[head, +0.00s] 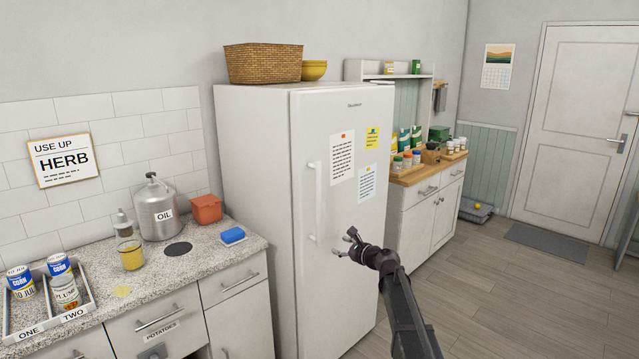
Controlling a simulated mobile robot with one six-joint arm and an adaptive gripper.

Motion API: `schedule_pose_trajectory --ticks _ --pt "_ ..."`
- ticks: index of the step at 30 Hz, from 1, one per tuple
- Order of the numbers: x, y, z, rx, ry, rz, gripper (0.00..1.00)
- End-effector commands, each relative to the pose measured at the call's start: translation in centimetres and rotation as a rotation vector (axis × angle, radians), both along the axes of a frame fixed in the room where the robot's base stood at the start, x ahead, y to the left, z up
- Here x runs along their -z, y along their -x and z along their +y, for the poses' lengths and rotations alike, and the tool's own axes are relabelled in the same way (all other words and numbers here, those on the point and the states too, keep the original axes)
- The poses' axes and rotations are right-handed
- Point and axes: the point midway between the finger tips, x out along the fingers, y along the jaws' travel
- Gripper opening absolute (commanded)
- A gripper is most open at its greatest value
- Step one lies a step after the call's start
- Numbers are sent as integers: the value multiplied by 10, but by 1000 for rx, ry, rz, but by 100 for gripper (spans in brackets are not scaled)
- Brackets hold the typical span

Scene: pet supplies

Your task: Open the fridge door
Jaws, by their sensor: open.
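The white fridge (255,190) stands in the middle of the head view, against the wall. Its door (345,230) faces right and looks shut, with several paper notes on it. A long vertical white handle (314,200) runs along the left side of the door. My gripper (345,245) is open and empty in front of the door, to the right of the handle's lower end. Its fingers point left toward the handle and look apart from it. The exact gap between them is hard to tell.
A granite counter (200,262) with an oil can (158,210), a red tub (207,209) and a tray of cans (82,290) stands left of the fridge. The floor (500,300) to the right is clear.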

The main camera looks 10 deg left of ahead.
Motion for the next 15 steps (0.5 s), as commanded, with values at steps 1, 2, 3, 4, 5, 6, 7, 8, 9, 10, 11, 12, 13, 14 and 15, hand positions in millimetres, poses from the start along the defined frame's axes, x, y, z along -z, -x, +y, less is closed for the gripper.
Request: schedule_pose_trajectory --ticks 1,2,3,4,5,6,7,8,9,10,11,12,13,14,15 --pt "-27 -15 3 24 -61 25 65" --pt "-35 -22 4 40 -100 41 65" --pt "-46 -29 5 58 -148 62 65" --pt "-53 -35 6 72 -183 76 65" --pt "-60 -40 7 84 -217 91 65" --pt "-69 -46 8 99 -258 110 65" --pt "-74 -50 8 109 -286 122 65" --pt "-79 -54 9 117 -313 134 65" --pt "-85 -59 9 129 -344 147 65" --pt "-88 -61 9 135 -365 157 65" --pt "-91 -64 10 140 -382 165 65" --pt "-94 -66 10 148 -402 175 65" --pt "-96 -68 10 152 -414 180 65" --pt "-97 -69 10 156 -424 184 65" --pt "-98 -70 10 158 -433 189 65"
